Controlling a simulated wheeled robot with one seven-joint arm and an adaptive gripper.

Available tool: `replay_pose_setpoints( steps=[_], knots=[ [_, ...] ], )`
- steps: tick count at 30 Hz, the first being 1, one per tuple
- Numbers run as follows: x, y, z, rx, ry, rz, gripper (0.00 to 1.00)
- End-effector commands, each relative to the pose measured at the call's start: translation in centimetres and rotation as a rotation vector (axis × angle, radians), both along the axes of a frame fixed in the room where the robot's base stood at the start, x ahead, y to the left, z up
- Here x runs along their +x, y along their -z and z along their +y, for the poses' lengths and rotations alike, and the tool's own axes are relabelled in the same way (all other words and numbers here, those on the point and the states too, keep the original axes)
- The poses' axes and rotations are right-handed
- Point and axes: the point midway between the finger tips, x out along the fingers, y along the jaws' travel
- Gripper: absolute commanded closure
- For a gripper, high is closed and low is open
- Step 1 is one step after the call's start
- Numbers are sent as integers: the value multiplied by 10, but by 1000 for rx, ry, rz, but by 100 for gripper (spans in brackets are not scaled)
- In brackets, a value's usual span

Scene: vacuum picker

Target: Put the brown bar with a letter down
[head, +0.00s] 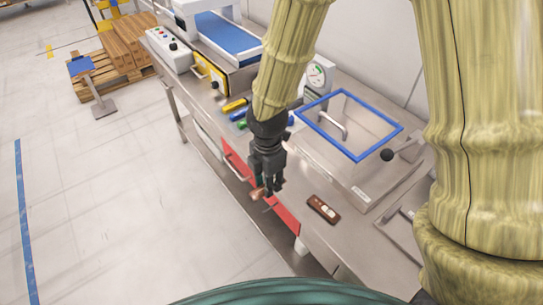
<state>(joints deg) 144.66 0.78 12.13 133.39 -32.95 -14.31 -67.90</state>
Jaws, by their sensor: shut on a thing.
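My gripper (266,188) is black and points down over the front edge of the steel counter. It is shut on a small brown thing (257,194), of which only a bit shows at the fingertips. I cannot see a letter on it, so I cannot tell if it is the bar with a letter. A dark brown bar (323,209) with a pale mark lies flat on the counter, right of my gripper and apart from it. Its mark is too small to read.
A blue-rimmed clear chamber (358,157) stands behind on the counter (350,232). A red panel (286,217) is at the counter's front edge, beside my gripper. Yellow, green and blue items (237,113) lie further left. Bare counter surrounds the brown bar.

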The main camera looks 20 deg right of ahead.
Motion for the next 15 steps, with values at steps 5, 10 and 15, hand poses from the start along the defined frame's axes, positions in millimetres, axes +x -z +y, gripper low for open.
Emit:
replay_pose_setpoints(
  steps=[5, 10, 15],
  knots=[
    [23, -1, -9, 2, -8, 1, 96],
    [55, 2, -21, 2, -7, 1, 96],
    [88, 5, -33, 1, -6, 0, 96]
  ],
)
